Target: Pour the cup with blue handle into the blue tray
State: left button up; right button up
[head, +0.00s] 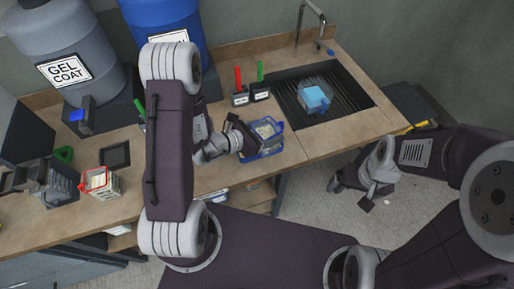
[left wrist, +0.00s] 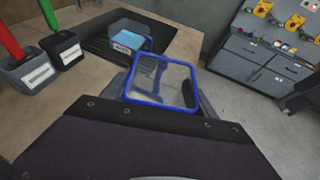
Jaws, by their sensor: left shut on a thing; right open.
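The clear cup with blue handle (head: 267,128) has a blue rim and pale contents. It also shows in the left wrist view (left wrist: 165,82), its open top facing the camera. My left gripper (head: 240,137) is shut on the cup at the counter's front. A blue tray (head: 265,155) shows partly under the cup, mostly hidden by it. I cannot tell how far the cup is above the tray. In the left wrist view the fingers are largely hidden behind the dark gripper body. My right gripper (head: 352,183) is open and empty, beyond the counter's front right edge.
A clear container with blue contents (head: 314,98) stands on the dark sink grate (head: 345,92). Red- and green-handled tools stand in small holders (head: 240,98) behind the cup. A red-rimmed cup (head: 100,183) is at left. Gel coat barrels stand at the back.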

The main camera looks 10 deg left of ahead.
aim_at(269, 124)
dwell(0.3)
pick_arm(q)
jog(key=shift+r+p, duration=0.2)
jog(key=shift+p, duration=0.15)
notch_tip(269, 124, up, 4)
jog(key=p, duration=0.2)
jog(key=shift+f+p, duration=0.1)
jog(key=shift+p, duration=0.25)
jog(key=shift+f, duration=0.1)
